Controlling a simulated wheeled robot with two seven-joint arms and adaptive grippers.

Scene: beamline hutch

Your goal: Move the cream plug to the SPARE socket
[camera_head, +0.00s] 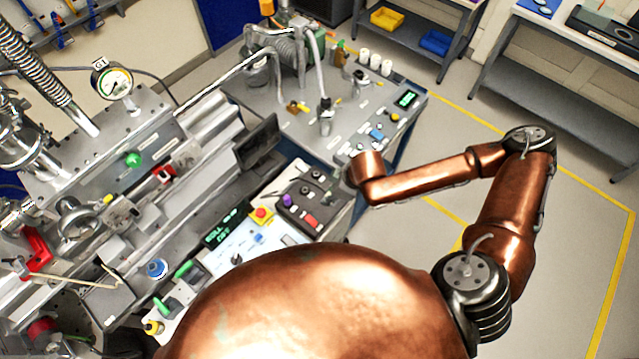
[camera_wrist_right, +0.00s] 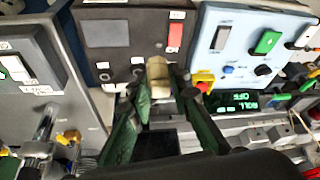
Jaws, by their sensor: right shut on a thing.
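My right gripper (camera_wrist_right: 160,88) has green fingers, shut on the cream plug (camera_wrist_right: 158,76) in the wrist view. The plug is in front of the lower edge of a dark socket panel (camera_wrist_right: 125,50). I cannot tell whether it touches the panel. Two round sockets show left of the plug, one at far left (camera_wrist_right: 104,76) and one closer (camera_wrist_right: 137,74). Their small labels are unreadable, so I cannot tell which is SPARE. In the head view the dark panel (camera_head: 325,198) lies below my right wrist; the fingers and plug are not clear there. My left gripper is not in view.
A red rocker switch (camera_wrist_right: 175,38) is on the dark panel. A pale blue box (camera_wrist_right: 230,45) with a green switch, a yellow-and-red emergency button (camera_wrist_right: 203,80) and a green-lit display (camera_wrist_right: 238,101) stand to its right. A black monitor (camera_head: 257,146) rises near the panel.

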